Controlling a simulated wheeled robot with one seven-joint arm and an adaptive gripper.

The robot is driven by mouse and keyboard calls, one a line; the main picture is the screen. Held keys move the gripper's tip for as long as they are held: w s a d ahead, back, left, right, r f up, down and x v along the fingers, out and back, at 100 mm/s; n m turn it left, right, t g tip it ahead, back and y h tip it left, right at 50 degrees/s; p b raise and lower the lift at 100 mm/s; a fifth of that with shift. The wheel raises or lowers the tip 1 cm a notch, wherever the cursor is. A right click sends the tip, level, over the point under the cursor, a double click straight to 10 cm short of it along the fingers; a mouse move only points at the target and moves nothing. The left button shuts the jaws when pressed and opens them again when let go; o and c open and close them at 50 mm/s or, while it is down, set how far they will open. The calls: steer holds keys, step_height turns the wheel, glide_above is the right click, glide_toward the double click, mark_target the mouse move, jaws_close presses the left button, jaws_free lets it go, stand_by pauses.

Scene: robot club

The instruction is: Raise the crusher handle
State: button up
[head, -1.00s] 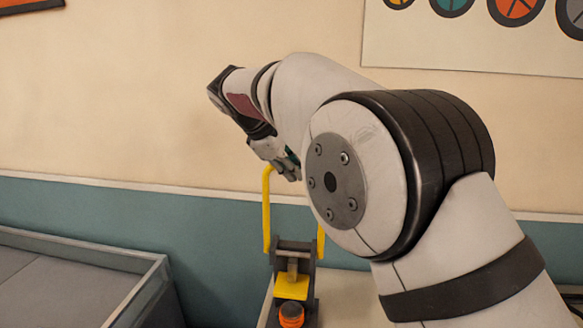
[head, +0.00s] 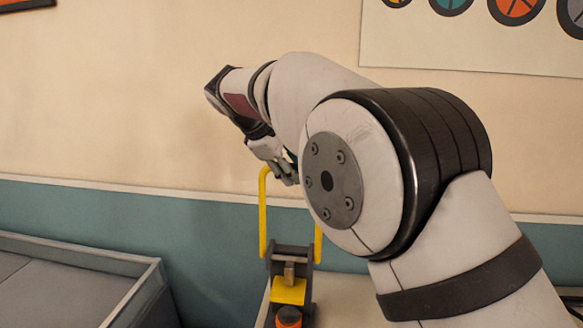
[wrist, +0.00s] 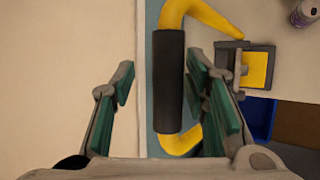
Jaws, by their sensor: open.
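The crusher (head: 290,262) stands on a pale surface at the lower middle of the head view. Its yellow handle (head: 263,215) rises upright from both sides of the body. My gripper (head: 285,171) is at the handle's top, which my arm partly hides in the head view. In the wrist view, the handle's black grip (wrist: 169,85) appears between the two green-padded fingers of my gripper (wrist: 163,75), nearer the right finger. The fingers are open with gaps on both sides of the grip. The crusher body (wrist: 247,70) shows at the right there.
An orange-topped object (head: 289,317) is at the crusher's front. A grey-walled tray (head: 75,258) lies at the left. In the wrist view, a blue bin (wrist: 259,118) is below the crusher, and a ribbed cylinder (wrist: 307,13) is at the upper right. The wall is behind.

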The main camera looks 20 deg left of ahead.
steer(key=v, duration=1.2)
stand_by(0.3)
steer(key=d+r+m+g, duration=0.1)
steer(key=d+r+m, duration=0.15)
steer(key=d, duration=0.85)
steer(key=d+r+m+g, duration=0.1)
steer(key=d+r+m, duration=0.15)
steer(key=d, duration=0.95)
steer(key=s+d+f+m+y, duration=0.2)
steer(key=s+d+m, duration=0.5)
steer(key=d, duration=0.7)
steer(key=s+d+f+m, duration=0.3)
steer(key=s+d+f, duration=0.2)
steer(key=s, duration=0.4)
steer(key=s+d+f+m+y, duration=0.1)
steer(key=s+d+f+m, duration=0.3)
steer(key=s+f, duration=0.4)
steer(key=shift+s+d+f, duration=0.3)
steer(key=shift+s+d, duration=0.25)
steer(key=shift+s, duration=0.45)
